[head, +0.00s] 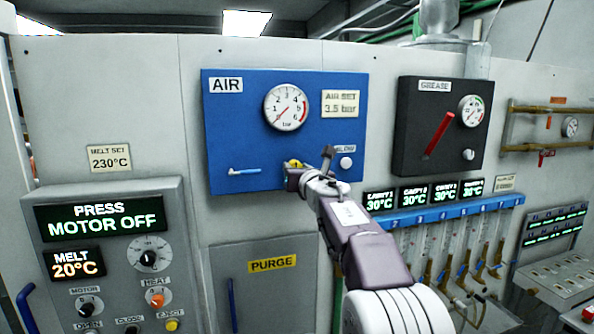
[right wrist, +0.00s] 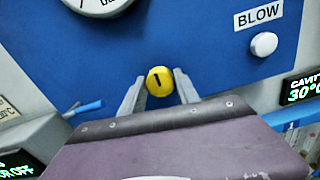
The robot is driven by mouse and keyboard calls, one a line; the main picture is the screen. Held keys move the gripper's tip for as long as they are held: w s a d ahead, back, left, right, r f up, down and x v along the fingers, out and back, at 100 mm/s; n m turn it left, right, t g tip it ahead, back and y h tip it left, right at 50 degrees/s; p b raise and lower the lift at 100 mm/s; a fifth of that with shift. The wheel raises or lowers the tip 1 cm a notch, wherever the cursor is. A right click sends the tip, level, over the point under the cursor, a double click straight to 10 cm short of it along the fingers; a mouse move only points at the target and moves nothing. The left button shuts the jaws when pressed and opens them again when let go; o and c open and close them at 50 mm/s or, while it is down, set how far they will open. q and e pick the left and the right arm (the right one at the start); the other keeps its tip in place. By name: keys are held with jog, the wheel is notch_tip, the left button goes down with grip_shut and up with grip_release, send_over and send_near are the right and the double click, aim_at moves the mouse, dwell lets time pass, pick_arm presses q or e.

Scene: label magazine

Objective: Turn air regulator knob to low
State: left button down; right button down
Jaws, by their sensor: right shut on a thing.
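The air regulator knob is a small round yellow knob (head: 295,163) low on the blue AIR panel (head: 235,125); it is partly hidden by my gripper in the head view. In the right wrist view the knob (right wrist: 160,81) shows a short dark mark, close to upright. My right gripper (head: 308,168) is shut on the knob, one finger on each side of it (right wrist: 159,88). The round air gauge (head: 286,107) sits above, its red needle seeming to point lower left. A plate (head: 341,103) reads AIR SET 3.5 bar. My left gripper is out of view.
A white BLOW button (head: 346,163) is just right of my gripper. A blue lever (head: 244,171) sticks out at the panel's left. The black GREASE panel (head: 405,140) with a red handle is further right. The MOTOR OFF control box (head: 170,205) stands lower left.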

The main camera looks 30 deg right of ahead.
jog(key=shift+s+r, duration=0.1)
jog(key=shift+r, duration=0.2)
jog(key=c, duration=1.1)
grip_release()
jog(key=shift+o, duration=1.1)
jog(key=shift+f, duration=0.2)
jog(key=b+v, duration=0.2)
jog(key=v, duration=0.7)
jog(key=shift+w, duration=0.25)
